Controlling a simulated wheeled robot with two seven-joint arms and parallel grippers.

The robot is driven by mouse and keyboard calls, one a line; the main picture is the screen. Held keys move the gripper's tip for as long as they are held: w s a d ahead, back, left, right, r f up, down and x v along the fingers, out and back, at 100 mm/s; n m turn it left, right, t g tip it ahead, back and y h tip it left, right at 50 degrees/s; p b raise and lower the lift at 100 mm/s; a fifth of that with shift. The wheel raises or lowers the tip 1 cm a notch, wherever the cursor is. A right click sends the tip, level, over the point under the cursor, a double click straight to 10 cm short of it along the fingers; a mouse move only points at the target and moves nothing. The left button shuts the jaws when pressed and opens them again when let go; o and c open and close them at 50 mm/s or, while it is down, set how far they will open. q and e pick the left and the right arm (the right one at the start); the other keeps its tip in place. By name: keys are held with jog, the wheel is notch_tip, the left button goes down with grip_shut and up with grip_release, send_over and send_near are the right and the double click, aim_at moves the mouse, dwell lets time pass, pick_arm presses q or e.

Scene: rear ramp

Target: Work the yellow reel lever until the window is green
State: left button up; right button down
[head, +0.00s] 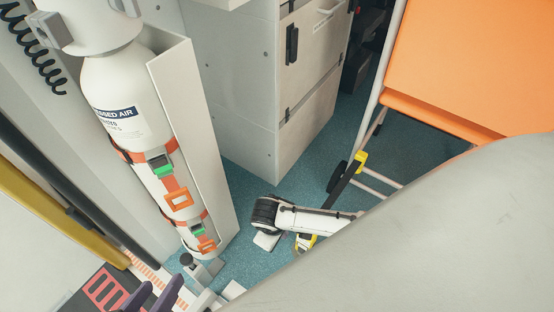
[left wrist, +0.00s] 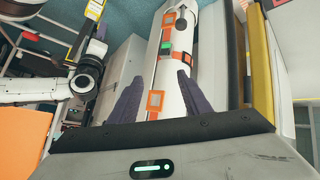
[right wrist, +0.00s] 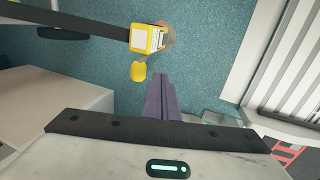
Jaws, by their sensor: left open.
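The yellow reel (right wrist: 148,38) lies on the floor in the right wrist view, with a white label on its top and a black strap running off to the left. A rounded yellow lever (right wrist: 138,71) sticks out toward my right gripper (right wrist: 160,80). That gripper's purple fingers are together, empty, just right of and below the lever, apart from it. I cannot make out the window's colour. In the head view the reel (head: 305,241) is partly behind my right arm. My left gripper (head: 155,293) is open and empty, low at the left, by the strapped cylinder (left wrist: 180,55).
The white cylinder (head: 115,95) stands in a pale holder with orange straps and green-marked buckles. A grey cabinet (head: 265,85) stands behind. An orange panel on a pale frame (head: 455,65) is at the right; the black strap reaches it.

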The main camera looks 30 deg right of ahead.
pick_arm(q)
jog(key=shift+w+d+r, duration=0.1)
jog(key=shift+d+r, duration=0.15)
jog(key=shift+r, duration=0.15)
pick_arm(e)
jog(key=shift+w+d+f, duration=0.1)
jog(key=shift+w+d, duration=0.1)
jog(key=shift+d, duration=0.2)
jog(key=shift+w+d+f, duration=0.1)
jog(key=shift+w+d, duration=0.05)
jog(key=shift+d, duration=0.25)
pick_arm(q)
jog(key=shift+r, duration=0.1)
